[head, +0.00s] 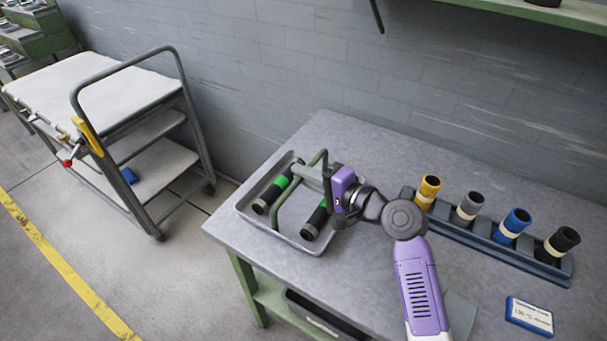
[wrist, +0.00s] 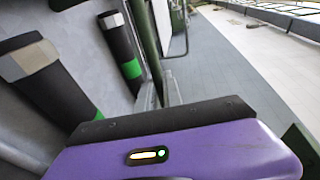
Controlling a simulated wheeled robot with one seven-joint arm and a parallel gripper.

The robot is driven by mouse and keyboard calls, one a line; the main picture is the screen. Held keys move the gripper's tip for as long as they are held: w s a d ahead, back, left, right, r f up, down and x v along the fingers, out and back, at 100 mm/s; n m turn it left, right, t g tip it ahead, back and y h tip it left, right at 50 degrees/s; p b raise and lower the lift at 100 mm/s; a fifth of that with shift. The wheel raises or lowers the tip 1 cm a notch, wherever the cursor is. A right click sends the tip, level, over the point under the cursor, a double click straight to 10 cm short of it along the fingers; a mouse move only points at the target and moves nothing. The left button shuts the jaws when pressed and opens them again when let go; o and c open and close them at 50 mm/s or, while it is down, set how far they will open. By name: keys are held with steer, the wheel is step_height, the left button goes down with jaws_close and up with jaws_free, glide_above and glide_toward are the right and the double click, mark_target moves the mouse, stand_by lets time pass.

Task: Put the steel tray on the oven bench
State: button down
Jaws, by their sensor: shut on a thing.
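The steel tray (head: 262,226) is a shallow grey tray with a green-grey hoop handle (head: 284,205). It is over the left end of a grey-topped bench (head: 350,135); I cannot tell whether it rests there or hangs slightly above. Two black cylinders with green bands (head: 271,196) (head: 317,221) lie in it. My purple gripper (head: 330,183) is shut on the tray's handle. The wrist view shows the tray floor (wrist: 25,120), both cylinders and the handle (wrist: 146,45) close to the gripper (wrist: 160,113). No label shows which bench is the oven bench.
A dark rack (head: 530,258) with yellow, grey, blue and black cylinders stands right of my arm. A blue-edged label (head: 529,317) lies nearer. A grey wall (head: 260,60) backs the bench.

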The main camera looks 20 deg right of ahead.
steer(key=c, duration=1.8)
jaws_free()
steer(key=shift+f, duration=0.1)
steer(key=o, duration=0.3)
steer(key=shift+s+d, duration=0.1)
steer(key=shift+s, duration=0.05)
steer(key=v, duration=1.1)
steer(key=shift+s+d+r+b, duration=0.2)
steer(key=shift+s+r+b, duration=0.05)
steer(key=shift+s+b, duration=0.1)
